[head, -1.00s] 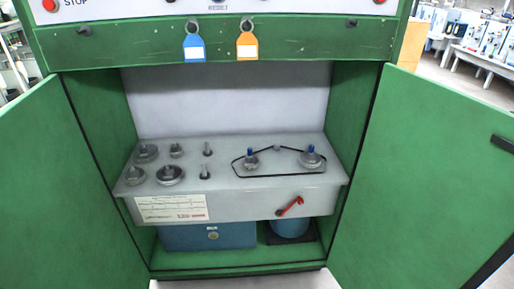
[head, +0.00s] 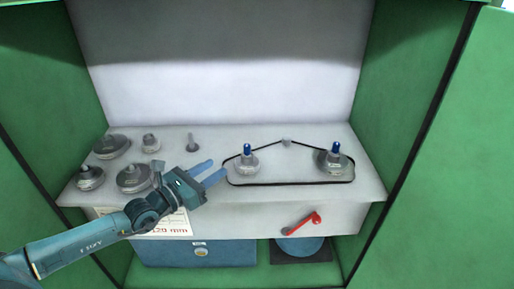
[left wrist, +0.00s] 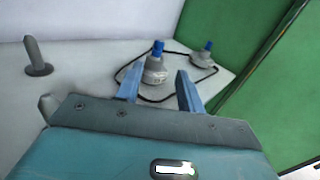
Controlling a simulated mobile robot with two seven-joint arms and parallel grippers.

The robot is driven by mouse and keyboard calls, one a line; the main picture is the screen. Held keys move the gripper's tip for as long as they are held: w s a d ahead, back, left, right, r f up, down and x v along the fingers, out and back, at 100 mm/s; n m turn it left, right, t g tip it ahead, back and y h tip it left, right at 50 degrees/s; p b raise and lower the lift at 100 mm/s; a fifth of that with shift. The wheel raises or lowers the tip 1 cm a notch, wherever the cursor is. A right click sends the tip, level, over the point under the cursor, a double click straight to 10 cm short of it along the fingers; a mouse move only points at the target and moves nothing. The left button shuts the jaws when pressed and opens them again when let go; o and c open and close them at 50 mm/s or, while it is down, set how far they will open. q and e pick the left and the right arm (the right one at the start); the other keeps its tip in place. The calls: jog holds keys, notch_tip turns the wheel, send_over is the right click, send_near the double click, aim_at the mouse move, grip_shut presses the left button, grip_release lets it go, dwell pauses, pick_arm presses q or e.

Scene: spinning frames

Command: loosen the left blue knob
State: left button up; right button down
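The left blue knob (head: 247,149) stands upright on top of a grey pulley (head: 244,164) on the grey shelf. The right blue knob (head: 335,147) tops another pulley to the right. A black belt (head: 285,184) runs around both. My left gripper (head: 217,173) is open and empty, just left of the left pulley, its blue fingers pointing at it. In the left wrist view the left blue knob (left wrist: 158,47) shows beyond and between the open fingers (left wrist: 158,88), apart from them. The right blue knob (left wrist: 208,46) is further back. My right gripper is not in view.
Several spare pulleys (head: 112,146) and a bare peg (head: 192,142) stand on the left of the shelf (head: 270,210). A red lever (head: 303,223) is on the shelf's front. Green doors (head: 470,150) and cabinet walls flank the space. Above the shelf is clear.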

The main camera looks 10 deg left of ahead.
aim_at(245, 149)
pick_arm(q)
jog(key=shift+w+d+m, duration=0.1)
jog(key=shift+w+m, duration=0.2)
jog(key=shift+w, duration=0.25)
jog(key=b+x, duration=0.1)
jog(key=x, duration=1.1)
jog(key=shift+w+d, duration=0.1)
jog(key=shift+d, duration=0.05)
grip_shut()
